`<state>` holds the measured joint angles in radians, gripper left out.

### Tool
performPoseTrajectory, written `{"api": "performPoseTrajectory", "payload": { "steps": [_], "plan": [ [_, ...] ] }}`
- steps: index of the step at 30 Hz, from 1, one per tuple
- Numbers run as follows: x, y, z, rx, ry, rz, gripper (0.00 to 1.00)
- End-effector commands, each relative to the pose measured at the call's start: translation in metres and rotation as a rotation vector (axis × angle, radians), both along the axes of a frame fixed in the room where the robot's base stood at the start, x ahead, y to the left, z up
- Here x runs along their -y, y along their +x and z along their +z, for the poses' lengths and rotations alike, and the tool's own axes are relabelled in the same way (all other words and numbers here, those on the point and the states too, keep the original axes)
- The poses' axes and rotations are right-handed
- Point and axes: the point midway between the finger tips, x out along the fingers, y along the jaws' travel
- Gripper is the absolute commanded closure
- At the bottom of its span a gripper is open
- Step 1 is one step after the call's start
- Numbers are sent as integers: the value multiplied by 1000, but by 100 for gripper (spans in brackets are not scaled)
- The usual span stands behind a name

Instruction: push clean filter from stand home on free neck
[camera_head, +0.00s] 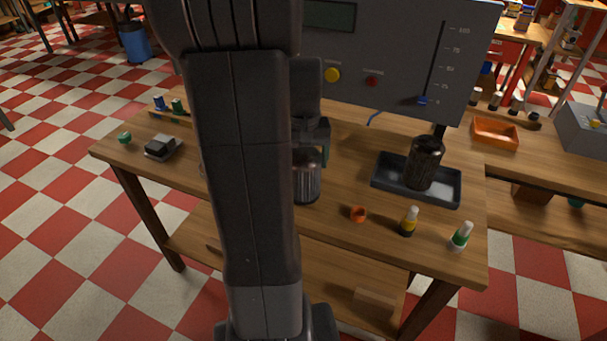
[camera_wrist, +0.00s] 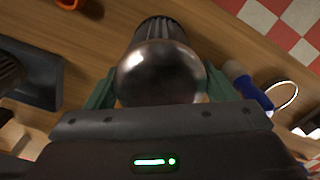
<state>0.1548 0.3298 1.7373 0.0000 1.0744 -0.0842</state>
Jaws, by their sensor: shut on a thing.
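My gripper (camera_head: 312,145) is shut on a pleated metal filter (camera_head: 307,182), which hangs below it over the table, partly behind my arm. In the wrist view, the filter's shiny rounded end (camera_wrist: 160,72) sits between my two greenish fingers (camera_wrist: 158,90), with its dark ribbed side beyond. I cannot tell whether its lower end touches anything. A second, darker filter (camera_head: 425,160) stands upright in a black tray (camera_head: 389,182) to the right. I cannot make out the free neck or the stand; my arm hides part of the table.
A grey panel (camera_head: 400,50) with display, buttons and slider stands behind. A small grey-black box (camera_head: 163,148) is left. An orange bin (camera_head: 495,134) is back right.

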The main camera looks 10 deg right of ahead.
Motion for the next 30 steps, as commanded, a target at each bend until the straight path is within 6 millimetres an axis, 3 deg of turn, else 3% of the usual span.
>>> {"api": "performPoseTrajectory", "payload": {
  "steps": [11, 30],
  "plan": [
    [0, 0, 4, 1, 0, 0, 44],
    [0, 0, 43, 1, 0, 0, 44]
  ]
}}
